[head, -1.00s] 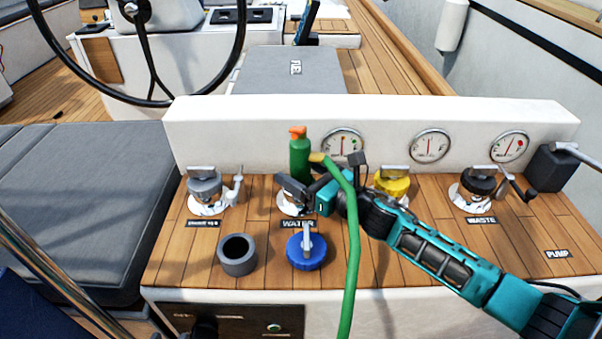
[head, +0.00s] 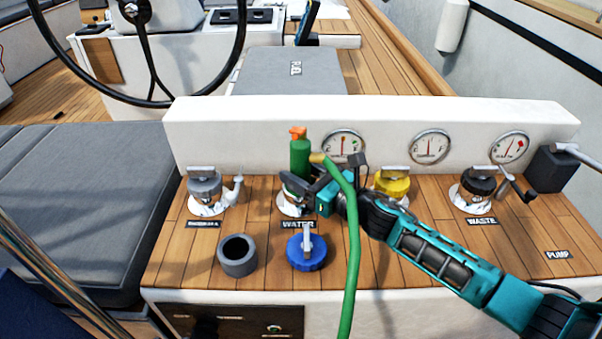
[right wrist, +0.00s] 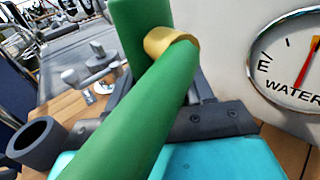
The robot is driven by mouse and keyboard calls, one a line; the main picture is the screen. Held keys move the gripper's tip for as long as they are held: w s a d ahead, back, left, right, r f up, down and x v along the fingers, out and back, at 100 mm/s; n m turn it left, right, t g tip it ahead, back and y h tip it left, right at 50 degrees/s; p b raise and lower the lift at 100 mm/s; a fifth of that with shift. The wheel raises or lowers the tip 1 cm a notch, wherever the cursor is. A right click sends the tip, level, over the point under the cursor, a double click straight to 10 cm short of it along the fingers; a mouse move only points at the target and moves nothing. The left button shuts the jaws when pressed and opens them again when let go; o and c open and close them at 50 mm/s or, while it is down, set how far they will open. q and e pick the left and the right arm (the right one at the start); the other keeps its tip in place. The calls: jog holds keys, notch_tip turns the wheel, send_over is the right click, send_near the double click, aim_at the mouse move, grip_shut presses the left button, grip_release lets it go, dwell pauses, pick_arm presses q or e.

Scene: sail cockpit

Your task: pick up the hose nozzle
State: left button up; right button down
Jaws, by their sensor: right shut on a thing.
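The hose nozzle (head: 300,157) is green with an orange tip and stands roughly upright over the water fitting (head: 291,208). Its brass collar (right wrist: 172,42) joins the green hose (head: 353,240), which hangs down past the console's front edge. My right gripper (head: 299,187) is shut on the nozzle's lower part, just above the fitting. In the right wrist view the nozzle (right wrist: 130,25) and hose fill the middle and hide most of the fingers. The nozzle's bottom end is hidden. My left gripper is not in view.
A blue cap (head: 306,254) and a grey open cup (head: 238,256) stand in front. Grey (head: 204,188), yellow (head: 391,184) and black (head: 479,185) fittings line the wooden console. The white gauge panel (head: 245,130) rises close behind. Bare wood (head: 180,265) lies front left.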

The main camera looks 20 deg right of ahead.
aim_at(301, 137)
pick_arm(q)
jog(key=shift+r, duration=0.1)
pick_arm(e)
jog(key=shift+r, duration=0.25)
jog(key=shift+r, duration=0.2)
notch_tip(301, 137, up, 8)
jog(key=p, duration=0.3)
notch_tip(301, 137, up, 10)
jog(key=p, duration=0.4)
jog(key=shift+r, duration=0.25)
pick_arm(q)
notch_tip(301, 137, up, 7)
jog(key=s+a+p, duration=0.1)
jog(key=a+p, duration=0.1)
jog(key=p, duration=0.1)
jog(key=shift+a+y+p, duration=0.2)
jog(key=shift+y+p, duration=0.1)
jog(key=shift+p, duration=0.05)
pick_arm(e)
notch_tip(301, 137, up, 4)
jog(key=shift+f, duration=0.1)
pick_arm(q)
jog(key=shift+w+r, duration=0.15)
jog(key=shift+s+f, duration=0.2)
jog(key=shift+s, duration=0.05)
